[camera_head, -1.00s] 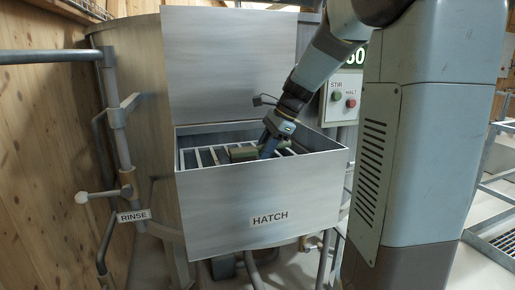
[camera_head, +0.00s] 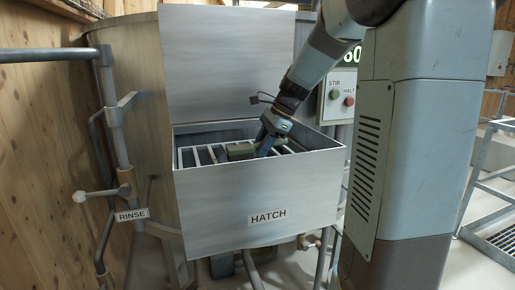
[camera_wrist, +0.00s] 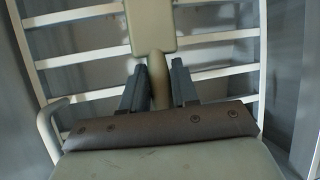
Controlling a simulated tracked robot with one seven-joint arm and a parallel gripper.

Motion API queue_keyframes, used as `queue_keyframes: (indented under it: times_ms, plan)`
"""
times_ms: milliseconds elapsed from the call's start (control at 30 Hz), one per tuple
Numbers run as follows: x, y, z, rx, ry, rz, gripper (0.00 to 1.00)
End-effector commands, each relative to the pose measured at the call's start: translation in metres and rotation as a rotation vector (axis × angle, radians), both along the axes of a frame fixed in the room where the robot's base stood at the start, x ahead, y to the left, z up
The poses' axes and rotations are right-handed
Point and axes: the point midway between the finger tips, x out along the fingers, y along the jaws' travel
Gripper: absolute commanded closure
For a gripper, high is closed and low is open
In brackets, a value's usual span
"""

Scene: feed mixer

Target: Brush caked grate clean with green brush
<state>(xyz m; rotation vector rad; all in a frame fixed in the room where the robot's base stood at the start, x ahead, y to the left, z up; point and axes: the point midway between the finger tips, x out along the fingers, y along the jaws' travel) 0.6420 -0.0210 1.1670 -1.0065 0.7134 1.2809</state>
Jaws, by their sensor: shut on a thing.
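My gripper (camera_wrist: 160,88) is shut on the handle of the green brush (camera_wrist: 152,25), which shows as a pale olive block with a narrow handle between the fingers. In the head view the brush (camera_head: 240,151) lies low in the open hatch, over the bars of the grate (camera_head: 205,155). The grate (camera_wrist: 95,53) also shows in the wrist view as several pale bars with dark gaps. The bars in view look mostly bare. I cannot tell whether the bristles, hidden below the block, touch the bars. My gripper (camera_head: 264,150) reaches in from the upper right.
The hatch box (camera_head: 255,205) has raised metal walls around the grate, and its lid (camera_head: 228,65) stands upright behind. A panel with STIR and HALT buttons (camera_head: 341,98) is at the right. The rinse lever (camera_head: 100,194) and pipes stand at the left.

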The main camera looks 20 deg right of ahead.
Motion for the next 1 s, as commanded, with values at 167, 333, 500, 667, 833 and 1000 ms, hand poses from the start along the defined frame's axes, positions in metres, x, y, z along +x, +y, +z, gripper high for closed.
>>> queue_keyframes:
  times_ms: [167,333,500,667,833,1000]
  plan:
    - [0.007,0.000,-0.001,0.000,0.002,0.001,1.00]
    - [0.019,0.000,0.000,0.000,0.002,0.001,1.00]
    - [0.029,0.000,0.001,0.000,0.000,0.001,1.00]
    - [0.032,0.000,0.001,0.000,0.000,0.001,1.00]
    - [0.041,0.000,0.000,0.000,0.001,0.000,1.00]
    - [0.054,0.000,-0.002,0.000,0.002,0.000,1.00]
